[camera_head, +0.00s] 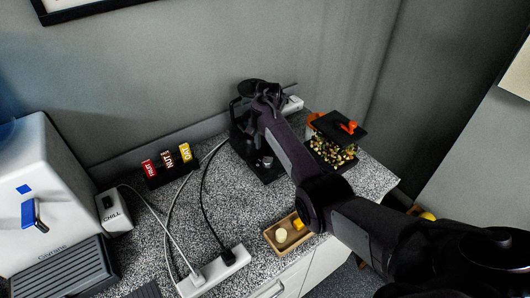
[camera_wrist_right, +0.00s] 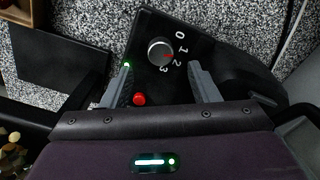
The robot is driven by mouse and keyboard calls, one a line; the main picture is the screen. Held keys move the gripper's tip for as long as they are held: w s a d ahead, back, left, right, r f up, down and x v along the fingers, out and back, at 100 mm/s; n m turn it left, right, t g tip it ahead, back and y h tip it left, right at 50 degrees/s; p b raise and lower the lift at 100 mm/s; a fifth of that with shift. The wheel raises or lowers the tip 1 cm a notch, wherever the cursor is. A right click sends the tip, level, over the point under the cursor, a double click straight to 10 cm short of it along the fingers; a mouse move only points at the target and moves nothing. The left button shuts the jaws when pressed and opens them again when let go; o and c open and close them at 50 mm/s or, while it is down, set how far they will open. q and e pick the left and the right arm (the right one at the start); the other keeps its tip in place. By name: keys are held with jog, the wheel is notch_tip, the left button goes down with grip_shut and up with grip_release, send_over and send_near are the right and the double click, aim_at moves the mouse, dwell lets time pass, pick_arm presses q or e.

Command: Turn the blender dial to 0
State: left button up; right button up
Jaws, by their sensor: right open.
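The black blender (camera_head: 243,135) stands on the speckled counter by the wall, partly hidden by my right arm. In the right wrist view its base (camera_wrist_right: 146,28) carries a round silver-and-black dial (camera_wrist_right: 159,51) with the digits 0, 1, 2 and 3 along its right side. The dial's red mark points toward the 2. A red button (camera_wrist_right: 139,99) sits below the dial. My right gripper (camera_wrist_right: 161,68) is open and empty, its fingers apart on either side of the dial, not visibly touching it. It also shows in the head view (camera_head: 267,93) over the blender. My left gripper is out of view.
A power strip (camera_head: 215,270) with cables lies in front. A wooden tray (camera_head: 270,235) with small items and a container of colorful pieces (camera_head: 328,152) stand near my arm. Labeled packets (camera_head: 166,161) and a white machine (camera_head: 45,190) are at left.

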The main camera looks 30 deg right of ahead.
aim_at(268, 160)
notch_tip(268, 160, down, 4)
jog(key=shift+f, duration=0.1)
jog(key=shift+w+f, duration=0.1)
jog(key=shift+f, duration=0.6)
jog(key=c, duration=1)
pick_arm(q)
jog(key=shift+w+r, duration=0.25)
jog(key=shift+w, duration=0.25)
